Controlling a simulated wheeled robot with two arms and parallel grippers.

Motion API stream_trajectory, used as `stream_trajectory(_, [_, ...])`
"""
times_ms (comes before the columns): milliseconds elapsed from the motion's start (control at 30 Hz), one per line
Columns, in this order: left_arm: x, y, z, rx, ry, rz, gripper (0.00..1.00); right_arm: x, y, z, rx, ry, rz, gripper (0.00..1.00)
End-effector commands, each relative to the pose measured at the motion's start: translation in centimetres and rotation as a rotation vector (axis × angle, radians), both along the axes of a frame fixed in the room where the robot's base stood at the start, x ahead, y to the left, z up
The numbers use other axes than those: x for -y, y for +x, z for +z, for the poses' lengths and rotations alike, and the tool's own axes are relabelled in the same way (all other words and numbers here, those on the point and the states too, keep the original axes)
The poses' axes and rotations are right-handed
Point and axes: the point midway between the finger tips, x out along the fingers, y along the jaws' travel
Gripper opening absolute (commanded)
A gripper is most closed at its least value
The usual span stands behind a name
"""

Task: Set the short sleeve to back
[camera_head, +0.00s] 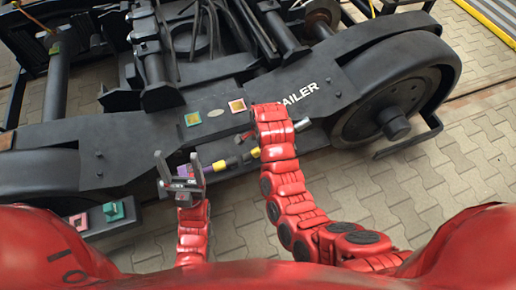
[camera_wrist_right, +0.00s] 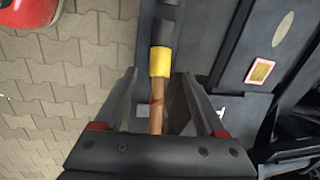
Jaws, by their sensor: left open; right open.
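A bar-like part lies by the edge of the dark bogie frame in the head view. It has a yellow sleeve (camera_head: 255,152), a black stretch, another yellow piece (camera_head: 218,165) and a purple end. I cannot tell which piece is the short sleeve. My left gripper (camera_head: 178,163) is open, fingers up, close to the purple end; I cannot tell whether they touch. My right gripper (camera_wrist_right: 158,80) is open in the right wrist view, its fingers either side of a brown wooden-looking shaft (camera_wrist_right: 156,110), just below a yellow sleeve (camera_wrist_right: 160,62). In the head view my right arm hides that gripper.
The bogie frame (camera_head: 110,140) carries coloured square plates (camera_head: 193,118) and white lettering. A large wheel (camera_head: 390,105) stands at the right. A dark tray (camera_head: 130,225) with coloured pieces is at lower left. Paving in front is clear.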

Motion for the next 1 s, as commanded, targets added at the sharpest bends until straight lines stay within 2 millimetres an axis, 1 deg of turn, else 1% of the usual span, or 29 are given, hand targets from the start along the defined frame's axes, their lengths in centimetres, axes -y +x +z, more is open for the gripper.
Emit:
stream_trajectory(33, [0.0, 0.0, -0.1, 0.0, 0.0, 0.0, 0.72, 0.0, -0.1, 1.2, 0.005, 0.001, 0.0, 0.73])
stream_trajectory(200, [0.0, 0.0, 0.4, 0.0, 0.0, 0.0, 0.72, 0.3, -0.7, 5.8, 0.008, 0.005, 0.0, 0.73])
stream_trajectory(233, [0.0, 0.0, 2.0, -0.001, 0.0, 0.0, 0.72, 0.5, -0.9, 7.2, 0.002, 0.002, -0.002, 0.73])
stream_trajectory(267, [0.0, 0.0, 2.7, 0.0, 0.0, 0.0, 0.72, 0.5, -1.0, 7.8, 0.001, 0.003, -0.003, 0.73])
stream_trajectory(400, [0.0, 0.0, 4.3, 0.0, 0.0, 0.0, 0.72, 0.6, -1.4, 9.7, 0.0, 0.003, -0.002, 0.73])
stream_trajectory(500, [0.0, 0.0, 4.9, 0.0, 0.0, 0.0, 0.72, 0.7, -1.5, 10.5, 0.0, 0.002, -0.001, 0.73])
stream_trajectory(600, [0.0, 0.0, 5.1, 0.0, 0.0, 0.0, 0.72, 0.7, -1.6, 10.8, 0.001, 0.001, 0.001, 0.73])
stream_trajectory(1000, [0.0, 0.0, 5.0, 0.0, 0.0, 0.0, 0.72, 0.8, -1.6, 10.8, 0.001, 0.001, 0.001, 0.73])
